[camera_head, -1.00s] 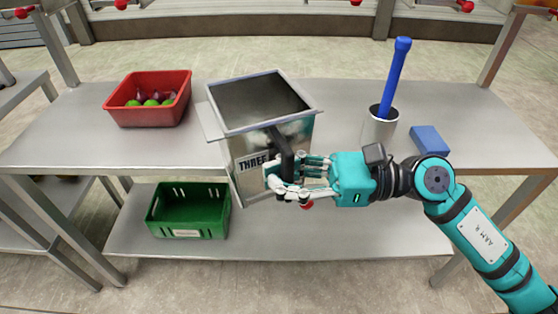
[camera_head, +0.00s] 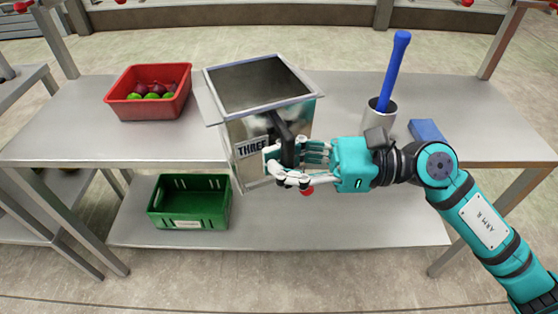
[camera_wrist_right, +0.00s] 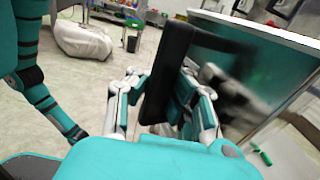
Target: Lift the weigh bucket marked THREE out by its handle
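The metal weigh bucket (camera_head: 232,128) marked THREE hangs in front of the table's edge in the head view, open at the top and seemingly empty. Its label (camera_head: 252,148) faces me, and its black handle (camera_head: 285,138) stands on the front face. My right gripper (camera_head: 286,168) has its fingers around the handle. In the right wrist view the black handle (camera_wrist_right: 168,70) runs between the two fingers, which look closed around it; the shiny bucket wall (camera_wrist_right: 235,80) is just beyond. My left gripper is not in view.
A red crate (camera_head: 118,107) of fruit stands on the table (camera_head: 60,130) at left. A metal container (camera_head: 379,122) with a blue-handled tool (camera_head: 396,70) and a blue block (camera_head: 426,131) are at right. A green crate (camera_head: 190,211) sits on the lower shelf (camera_head: 330,228).

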